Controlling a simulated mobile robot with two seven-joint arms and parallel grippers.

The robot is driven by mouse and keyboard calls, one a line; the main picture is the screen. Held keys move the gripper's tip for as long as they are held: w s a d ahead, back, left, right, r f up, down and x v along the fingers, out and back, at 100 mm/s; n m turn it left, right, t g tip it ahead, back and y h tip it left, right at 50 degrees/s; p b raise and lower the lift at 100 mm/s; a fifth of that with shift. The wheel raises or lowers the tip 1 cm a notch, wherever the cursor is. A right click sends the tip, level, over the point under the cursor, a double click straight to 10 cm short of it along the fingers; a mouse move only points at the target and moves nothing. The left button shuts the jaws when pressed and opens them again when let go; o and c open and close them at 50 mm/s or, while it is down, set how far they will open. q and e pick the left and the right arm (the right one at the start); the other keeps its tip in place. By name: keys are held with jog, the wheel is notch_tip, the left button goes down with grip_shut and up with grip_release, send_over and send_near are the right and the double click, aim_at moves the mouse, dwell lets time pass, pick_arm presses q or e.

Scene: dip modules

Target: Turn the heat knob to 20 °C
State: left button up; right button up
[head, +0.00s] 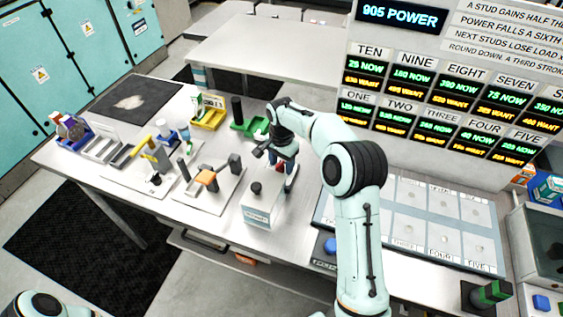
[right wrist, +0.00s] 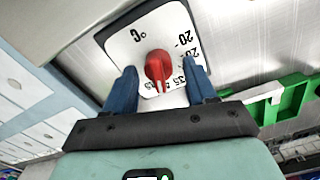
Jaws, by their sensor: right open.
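The red heat knob (right wrist: 158,66) stands on a white dial plate (right wrist: 124,44) marked °C in the right wrist view. A "20" shows on the plate's right side, and smaller numerals show below right of the knob. The knob's narrow end points toward the bottom of the picture. My right gripper (right wrist: 161,68) is open, with one blue finger on each side of the knob and a visible gap to it. In the head view my right gripper (head: 284,156) is over the bench behind a white box, and it largely hides the dial. My left gripper is out of view.
A white box (head: 262,212) with a black knob stands in front of my right gripper. Green (head: 249,124) and yellow (head: 208,119) trays lie behind. A lever stand (head: 208,190) is to the left. A panel with numbered pads (head: 410,215) is to the right.

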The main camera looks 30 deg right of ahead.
grip_shut()
jog(key=shift+n, duration=0.3)
jog(key=n, duration=0.5)
jog(key=shift+w+a+r+n, duration=0.1)
jog(key=shift+w+a+n, duration=0.05)
jog(key=shift+n, duration=0.15)
jog(key=n, duration=0.6)
jog(key=shift+w+a, duration=0.1)
jog(key=shift+a, duration=0.05)
jog(key=n, duration=0.5)
jog(key=shift+a+n, duration=0.2)
jog(key=shift+n, duration=0.2)
jog(key=n, duration=0.6)
jog(key=shift+a, duration=0.15)
jog(key=shift+n, duration=0.3)
